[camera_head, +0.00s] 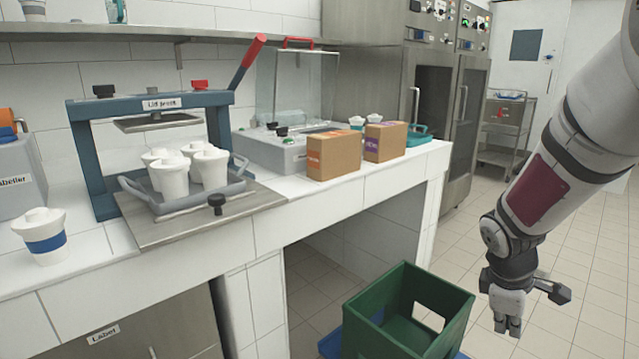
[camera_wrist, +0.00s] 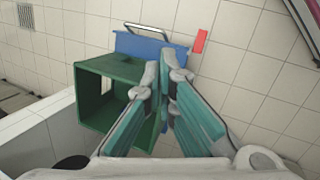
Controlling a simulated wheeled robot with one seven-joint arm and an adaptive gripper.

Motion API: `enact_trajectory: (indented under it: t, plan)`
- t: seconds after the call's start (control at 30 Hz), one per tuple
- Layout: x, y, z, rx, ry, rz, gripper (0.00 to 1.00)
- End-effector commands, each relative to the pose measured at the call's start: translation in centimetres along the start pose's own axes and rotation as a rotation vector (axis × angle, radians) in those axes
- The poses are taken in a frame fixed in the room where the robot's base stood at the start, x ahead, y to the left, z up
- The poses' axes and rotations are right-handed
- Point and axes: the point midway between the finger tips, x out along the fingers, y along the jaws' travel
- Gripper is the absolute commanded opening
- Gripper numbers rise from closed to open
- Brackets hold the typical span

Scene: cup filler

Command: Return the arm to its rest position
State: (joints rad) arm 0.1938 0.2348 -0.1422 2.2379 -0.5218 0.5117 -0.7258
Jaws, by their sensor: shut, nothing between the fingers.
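My gripper (camera_head: 508,325) hangs at the right side of the head view, fingers pointing down, over the tiled floor and just right of the green crate. It is shut and empty. My arm comes down from the upper right corner, clear of the counter. In the wrist view my gripper (camera_wrist: 165,85) shows its two teal fingers meeting at the tips, with the green crate (camera_wrist: 90,112) below and to the left.
The green crate (camera_head: 455,302) stands on a blue base. The counter holds a blue lid press (camera_head: 82,160) with several white cups on a tray, a cup with a blue band (camera_head: 45,240), and two cardboard boxes (camera_head: 333,155). Open floor lies behind my gripper.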

Motion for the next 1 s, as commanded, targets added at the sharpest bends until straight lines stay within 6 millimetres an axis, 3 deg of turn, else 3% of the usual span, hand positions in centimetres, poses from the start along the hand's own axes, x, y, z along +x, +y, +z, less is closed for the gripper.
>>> enact_trajectory:
  t: [0.03, 0.2, 0.5, 0.7, 1.0]
  plan:
    - [-2.2, -0.8, 0.1, 0.055, 0.009, 0.000, 0.00]
    - [-8.2, -5.0, 1.0, 0.254, 0.025, -0.043, 0.00]
    - [-16.4, -14.5, 3.2, 0.554, 0.059, -0.157, 0.00]
    - [-19.7, -20.8, 4.9, 0.697, 0.068, -0.244, 0.00]
    - [-21.8, -27.2, 6.8, 0.816, 0.068, -0.337, 0.00]
